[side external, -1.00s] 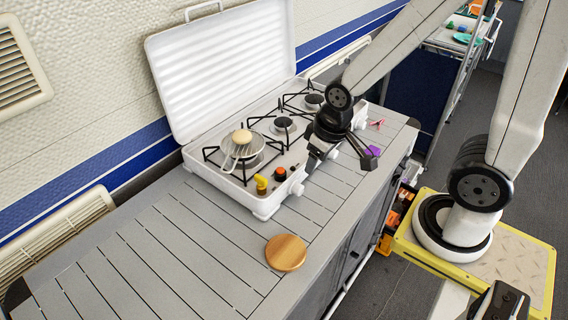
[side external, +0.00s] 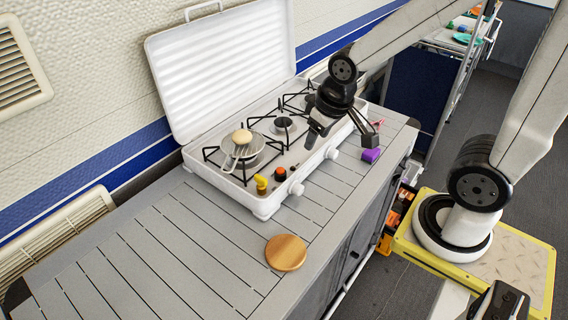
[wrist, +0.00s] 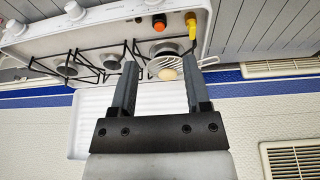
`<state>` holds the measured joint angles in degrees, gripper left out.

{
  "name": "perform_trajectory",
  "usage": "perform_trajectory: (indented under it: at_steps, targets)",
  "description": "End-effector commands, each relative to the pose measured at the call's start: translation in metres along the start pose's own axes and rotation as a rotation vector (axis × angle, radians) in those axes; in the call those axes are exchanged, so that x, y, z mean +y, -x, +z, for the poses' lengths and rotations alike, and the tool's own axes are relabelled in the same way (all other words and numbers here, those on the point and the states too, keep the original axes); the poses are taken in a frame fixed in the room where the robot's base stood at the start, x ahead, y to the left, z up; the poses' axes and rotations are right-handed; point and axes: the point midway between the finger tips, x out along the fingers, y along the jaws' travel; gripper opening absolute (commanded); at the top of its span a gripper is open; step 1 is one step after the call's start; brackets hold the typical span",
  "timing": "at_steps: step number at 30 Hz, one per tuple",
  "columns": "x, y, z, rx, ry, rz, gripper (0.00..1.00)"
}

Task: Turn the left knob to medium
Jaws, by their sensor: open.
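The white stove (side external: 262,207) stands on the grey counter with its lid open.
A pan (side external: 236,155) with a round pale item sits on the left burner. A yellow item (side external: 261,184) and an orange-red item (side external: 281,174) stand on the stove's front left. A wooden disc (side external: 285,252) and purple block (side external: 371,155) lie on the counter. The left counter is clear.

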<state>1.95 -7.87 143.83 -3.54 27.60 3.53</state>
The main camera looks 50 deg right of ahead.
Motion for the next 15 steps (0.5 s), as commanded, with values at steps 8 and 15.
perform_trajectory:
  at_steps: [8,15]
  targets:
    - [0.029,-0.012,-0.022,0.114,-0.078,0.056,0.61]
    - [0.064,-0.025,-0.050,0.280,-0.169,0.078,0.61]
